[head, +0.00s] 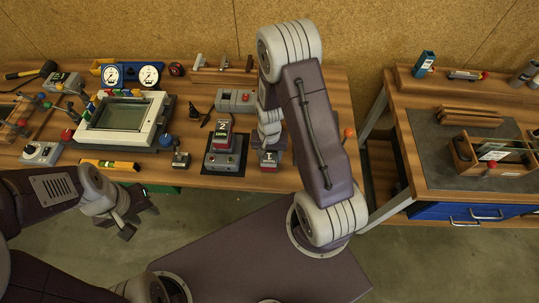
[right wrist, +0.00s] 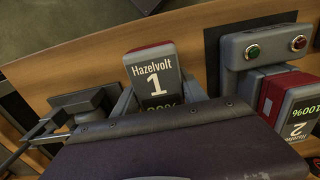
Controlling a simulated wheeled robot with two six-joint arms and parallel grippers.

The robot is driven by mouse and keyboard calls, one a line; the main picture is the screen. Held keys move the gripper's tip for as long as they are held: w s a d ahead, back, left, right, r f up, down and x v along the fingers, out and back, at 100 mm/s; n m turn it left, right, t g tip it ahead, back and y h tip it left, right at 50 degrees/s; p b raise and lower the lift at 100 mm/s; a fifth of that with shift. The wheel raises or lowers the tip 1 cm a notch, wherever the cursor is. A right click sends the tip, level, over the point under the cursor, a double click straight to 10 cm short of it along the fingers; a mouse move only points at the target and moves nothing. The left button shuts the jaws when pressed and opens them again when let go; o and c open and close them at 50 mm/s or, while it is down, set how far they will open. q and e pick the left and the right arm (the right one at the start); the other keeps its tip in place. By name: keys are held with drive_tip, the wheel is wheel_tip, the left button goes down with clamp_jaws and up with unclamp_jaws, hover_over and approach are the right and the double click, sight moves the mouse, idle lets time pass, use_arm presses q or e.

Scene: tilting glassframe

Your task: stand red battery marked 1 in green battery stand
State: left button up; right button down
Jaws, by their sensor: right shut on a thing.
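The red battery marked 1 (right wrist: 155,78) has a grey face reading "Hazelvolt 1" and a red end. My right gripper (right wrist: 155,98) is shut on it, with a finger on each side. In the head view the battery (head: 269,157) shows below my right gripper (head: 270,143), near the table's front edge. I cannot tell whether it touches the table. My left gripper (head: 138,221) is open and empty, low in front of the table. I cannot make out a green battery stand for certain.
A grey holder (head: 224,161) with green and red lights carries a red battery marked 2 (head: 222,132), left of battery 1. A grey device with a lever (head: 181,159) and a yellow level (head: 110,165) lie further left. A framed glass panel (head: 124,118) stands behind.

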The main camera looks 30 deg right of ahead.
drive_tip(key=shift+f, duration=0.3)
drive_tip(key=c, duration=0.6)
unclamp_jaws()
drive_tip(key=shift+o, duration=0.2)
wheel_tip(320, 180, up, 9)
drive_tip(key=shift+r+b, duration=0.1)
drive_tip(key=shift+b, duration=0.35)
